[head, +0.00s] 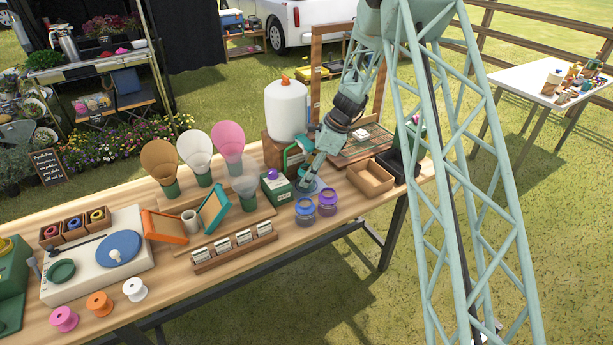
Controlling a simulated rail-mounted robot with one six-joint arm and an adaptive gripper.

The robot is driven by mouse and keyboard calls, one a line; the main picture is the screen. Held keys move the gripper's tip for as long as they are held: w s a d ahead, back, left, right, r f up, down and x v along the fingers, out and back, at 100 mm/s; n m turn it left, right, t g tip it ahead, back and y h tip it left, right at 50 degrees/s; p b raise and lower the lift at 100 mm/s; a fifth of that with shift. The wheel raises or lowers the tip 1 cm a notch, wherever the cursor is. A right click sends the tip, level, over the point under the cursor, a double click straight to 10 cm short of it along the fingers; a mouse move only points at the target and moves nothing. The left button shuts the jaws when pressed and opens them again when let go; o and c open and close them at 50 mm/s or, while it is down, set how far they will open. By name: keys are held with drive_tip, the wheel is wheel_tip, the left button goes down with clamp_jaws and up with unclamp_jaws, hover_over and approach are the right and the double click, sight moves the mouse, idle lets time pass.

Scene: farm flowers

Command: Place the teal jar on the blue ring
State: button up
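My gripper (307,184) reaches down to the table, just behind two small jars. Its fingers are small and partly hidden, so I cannot tell whether they are open or shut. A flat, round grey-blue shape (316,187) shows around the fingertips; it may be the blue ring, but I cannot tell. No clearly separate teal jar shows; the teal at the fingertips blends with my teal arm. A blue jar (305,211) and a purple jar (327,203) stand side by side in front of my gripper.
A green box (275,189) is close left of my gripper. An open brown box (370,179) and a black tray (401,164) are to the right. A white tank (286,110) stands behind. Cones and a row of small packets (235,246) are left. The front left edge holds spools (99,303).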

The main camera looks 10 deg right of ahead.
drive_tip(key=shift+a, duration=0.1)
idle(0.3)
drive_tip(key=o, duration=0.7)
drive_tip(key=shift+f, duration=0.1)
drive_tip(key=shift+p+v, duration=0.85)
drive_tip(key=shift+v, duration=5.35)
